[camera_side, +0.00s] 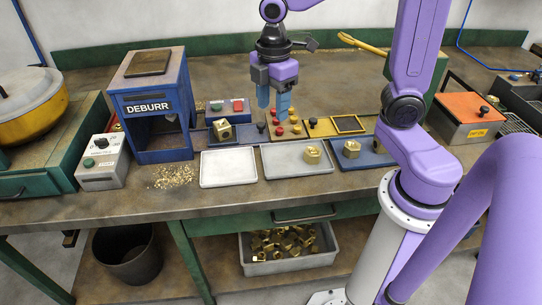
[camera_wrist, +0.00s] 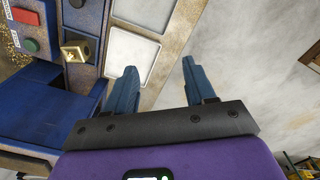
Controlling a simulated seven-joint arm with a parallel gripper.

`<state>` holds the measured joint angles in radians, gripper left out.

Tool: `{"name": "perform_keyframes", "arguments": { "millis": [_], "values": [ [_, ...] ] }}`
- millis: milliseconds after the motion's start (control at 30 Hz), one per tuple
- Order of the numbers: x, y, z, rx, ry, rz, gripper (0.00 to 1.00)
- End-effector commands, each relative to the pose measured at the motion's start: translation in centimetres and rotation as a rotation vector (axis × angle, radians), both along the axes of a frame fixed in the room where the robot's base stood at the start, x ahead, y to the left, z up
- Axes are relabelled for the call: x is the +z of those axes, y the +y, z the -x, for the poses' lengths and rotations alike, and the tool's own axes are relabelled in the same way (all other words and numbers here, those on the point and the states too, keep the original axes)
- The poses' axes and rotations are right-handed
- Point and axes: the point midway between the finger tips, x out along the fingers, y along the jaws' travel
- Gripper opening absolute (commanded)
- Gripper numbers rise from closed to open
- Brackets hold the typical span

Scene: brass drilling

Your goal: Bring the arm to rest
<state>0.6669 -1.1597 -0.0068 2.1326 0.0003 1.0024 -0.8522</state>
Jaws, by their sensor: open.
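My gripper (camera_side: 273,112) hangs above the back part of the bench, fingers down, near the yellow board with red pegs. In the wrist view its two blue fingers (camera_wrist: 158,66) are apart with nothing between them. The purple arm reaches in from the right. A brass part (camera_side: 222,130) sits in a blue fixture in front of the control buttons; it also shows in the wrist view (camera_wrist: 76,50). Another brass part (camera_side: 312,155) lies on the grey tray (camera_side: 283,168), and one more (camera_side: 351,149) is on the blue tray (camera_side: 375,160).
The blue DEBURR machine (camera_side: 150,105) stands left, with shavings (camera_side: 172,177) in front. An empty white tray (camera_side: 228,168) lies beside the grey one. A yellow-handled tool (camera_side: 362,45) is at the back. A bin of several brass parts (camera_side: 290,262) sits below the bench.

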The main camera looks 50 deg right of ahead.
Motion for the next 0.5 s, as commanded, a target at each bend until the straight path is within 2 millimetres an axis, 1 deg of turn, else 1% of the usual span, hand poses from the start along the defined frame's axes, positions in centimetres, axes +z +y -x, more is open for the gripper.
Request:
{"name": "perform_keyframes", "arguments": {
  "millis": [33,233,400,500],
  "values": [
    [0.0,0.6,1.6,-0.011,-0.001,-0.002,0.54],
    [-0.6,1.9,7.3,-0.086,-0.003,-0.009,0.54],
    [-1.2,1.9,12.1,-0.151,-0.001,-0.016,0.54],
    [-1.6,1.7,14.5,-0.186,0.0,-0.019,0.54]
  ]
}}
